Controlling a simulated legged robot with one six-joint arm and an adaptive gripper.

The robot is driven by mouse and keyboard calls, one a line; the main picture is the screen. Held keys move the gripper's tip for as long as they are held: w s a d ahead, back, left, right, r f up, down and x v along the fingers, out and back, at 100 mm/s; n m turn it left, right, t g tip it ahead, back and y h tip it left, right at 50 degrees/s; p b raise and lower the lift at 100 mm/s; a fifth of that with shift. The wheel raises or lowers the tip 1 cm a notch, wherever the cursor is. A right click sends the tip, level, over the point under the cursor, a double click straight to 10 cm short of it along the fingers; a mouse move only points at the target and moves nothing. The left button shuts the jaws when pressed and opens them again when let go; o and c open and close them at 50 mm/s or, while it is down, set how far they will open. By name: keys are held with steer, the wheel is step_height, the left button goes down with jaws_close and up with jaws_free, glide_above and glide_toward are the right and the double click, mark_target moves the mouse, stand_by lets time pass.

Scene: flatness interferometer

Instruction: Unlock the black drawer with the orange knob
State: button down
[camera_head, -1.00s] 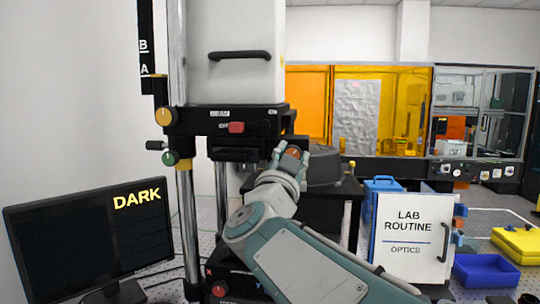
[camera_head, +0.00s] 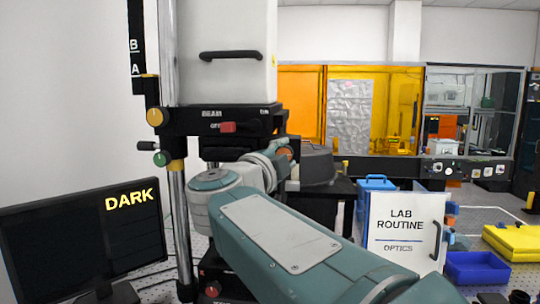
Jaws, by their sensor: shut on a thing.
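The black drawer (camera_head: 224,152) sits under the black stage of the tall white instrument, and its right part is hidden behind my arm. The orange knob (camera_head: 286,152) shows as a small patch at the drawer's right side, mostly covered by my gripper. My gripper (camera_head: 282,156) is at the knob and shut on it. The fingers are small and partly hidden, so the exact contact is hard to see.
A red switch (camera_head: 228,127) is on the stage front above the drawer. Yellow (camera_head: 153,117) and green (camera_head: 160,158) knobs sit at the left post. A monitor (camera_head: 82,245) reads DARK. A dark round housing (camera_head: 317,165), a LAB ROUTINE board (camera_head: 403,230) and a blue bin (camera_head: 478,268) are right.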

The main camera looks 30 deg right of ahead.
steer(key=shift+w+f+m, duration=0.15)
steer(key=shift+f+m, duration=0.1)
steer(key=shift+m, duration=0.15)
steer(key=shift+c, duration=1.3)
jaws_free()
steer(key=shift+w, duration=0.1)
steer(key=shift+r, duration=0.1)
steer(key=shift+a, duration=0.1)
steer(key=shift+s+a, duration=0.25)
steer(key=v, duration=1.1)
steer(key=shift+a, duration=0.15)
